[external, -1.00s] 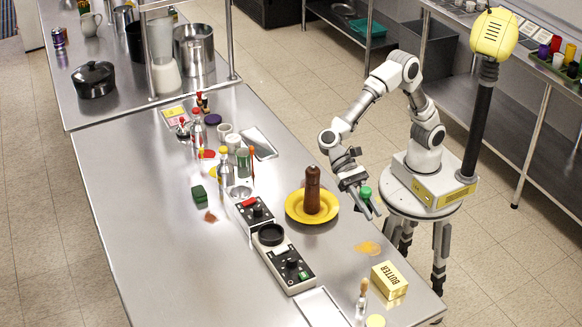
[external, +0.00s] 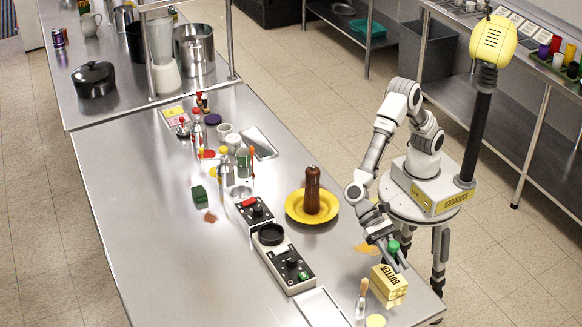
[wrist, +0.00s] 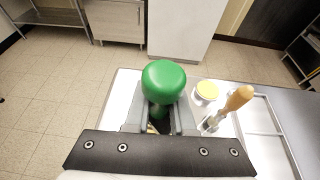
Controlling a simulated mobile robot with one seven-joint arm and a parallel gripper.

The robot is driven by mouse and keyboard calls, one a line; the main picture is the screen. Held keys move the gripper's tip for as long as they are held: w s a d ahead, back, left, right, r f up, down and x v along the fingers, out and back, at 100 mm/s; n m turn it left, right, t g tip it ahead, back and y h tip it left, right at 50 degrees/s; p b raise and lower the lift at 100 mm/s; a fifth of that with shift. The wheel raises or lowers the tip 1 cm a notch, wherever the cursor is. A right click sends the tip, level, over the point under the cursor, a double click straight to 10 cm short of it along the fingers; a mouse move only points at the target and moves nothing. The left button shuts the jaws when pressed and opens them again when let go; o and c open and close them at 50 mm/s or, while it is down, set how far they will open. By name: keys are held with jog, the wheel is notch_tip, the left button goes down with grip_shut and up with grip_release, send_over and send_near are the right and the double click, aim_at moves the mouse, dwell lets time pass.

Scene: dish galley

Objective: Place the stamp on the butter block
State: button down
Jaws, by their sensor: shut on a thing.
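The stamp has a round green knob (wrist: 163,82) that shows large in the wrist view, between the fingers. My gripper (external: 399,264) is shut on the stamp, which shows as a small green shape (external: 393,246) in the external view. The butter block (external: 389,283) is a yellow box marked BUTTER near the front right edge of the steel counter. My gripper is over the butter block or just behind it in the external view; I cannot tell whether the stamp touches it. The stamp's lower end is hidden by the fingers.
A wooden-handled tool (external: 363,292) stands left of the butter, with a pale yellow disc (external: 375,321) near it. A yellow plate (external: 292,209) holds a brown pepper mill (external: 312,190). The counter's right edge is close.

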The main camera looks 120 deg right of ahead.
aim_at(396, 281)
jog(key=shift+s+a+f, duration=0.1)
jog(key=shift+a+f, duration=0.35)
jog(key=shift+f+b, duration=0.65)
jog(key=shift+f, duration=1.15)
jog(key=shift+f, duration=0.1)
jog(key=shift+f, duration=0.15)
jog(key=c, duration=0.8)
grip_release()
jog(key=shift+o, duration=0.2)
jog(key=shift+r, duration=0.2)
jog(key=shift+d+r, duration=0.2)
jog(key=shift+d, duration=0.05)
jog(key=p+v, duration=0.2)
jog(key=v, duration=0.9)
jog(key=shift+d, duration=0.3)
jog(key=shift+r, duration=0.1)
